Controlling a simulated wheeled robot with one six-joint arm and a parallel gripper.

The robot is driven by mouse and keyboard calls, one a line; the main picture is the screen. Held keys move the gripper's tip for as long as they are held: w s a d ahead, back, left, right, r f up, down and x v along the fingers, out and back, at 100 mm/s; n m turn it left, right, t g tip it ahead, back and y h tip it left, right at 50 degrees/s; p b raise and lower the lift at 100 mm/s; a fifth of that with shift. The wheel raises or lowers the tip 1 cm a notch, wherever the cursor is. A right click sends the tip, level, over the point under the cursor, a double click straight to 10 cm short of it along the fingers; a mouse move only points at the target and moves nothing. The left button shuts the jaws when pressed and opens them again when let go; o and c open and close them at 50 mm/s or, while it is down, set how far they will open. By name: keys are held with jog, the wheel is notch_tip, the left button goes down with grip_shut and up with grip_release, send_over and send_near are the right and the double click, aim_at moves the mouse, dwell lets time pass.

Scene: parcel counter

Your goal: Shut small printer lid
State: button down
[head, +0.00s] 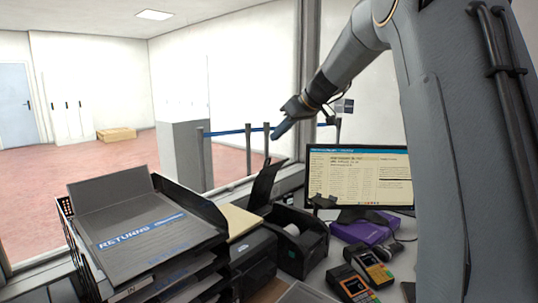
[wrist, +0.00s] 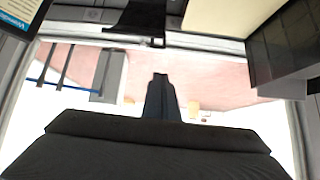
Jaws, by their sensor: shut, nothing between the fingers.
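The small printer (head: 313,247) is a dark box on the counter with a white paper roll (head: 292,230) showing in its open top. Its dark lid (head: 265,186) stands up, tilted, at the printer's back left. My gripper (head: 279,131) is above and behind the lid, pointing down and left, apart from it. In the wrist view my gripper (wrist: 160,78) is shut and empty. A dark shape at the top of the wrist view may be the lid or printer; I cannot tell which.
A stack of dark paper trays (head: 150,232) stands left of the printer. A monitor (head: 358,174), a purple box (head: 366,229) and card terminals (head: 350,283) are to the right. A window frame (head: 304,90) rises behind the counter.

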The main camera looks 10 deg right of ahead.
jog(key=r, duration=0.1)
jog(key=p, duration=0.4)
send_over(269, 165)
jog(key=w+a, duration=0.2)
jog(key=w, duration=0.1)
notch_tip(269, 165, down, 6)
jog(key=shift+s+a+f, duration=0.15)
jog(key=shift+f, duration=0.05)
jog(key=shift+s+d+f+p, duration=0.2)
jog(key=shift+s+d, duration=0.2)
jog(key=shift+s, duration=0.15)
jog(key=shift+s+d+f+p, duration=0.15)
jog(key=shift+s+d+f, duration=0.05)
jog(key=shift+s+d, duration=0.25)
jog(key=shift+s+d+f, duration=0.3)
jog(key=shift+s+f, duration=0.15)
jog(key=shift+f, duration=0.05)
jog(key=shift+s+f+b, duration=0.1)
jog(key=shift+f+b, duration=0.05)
jog(key=shift+b, duration=0.25)
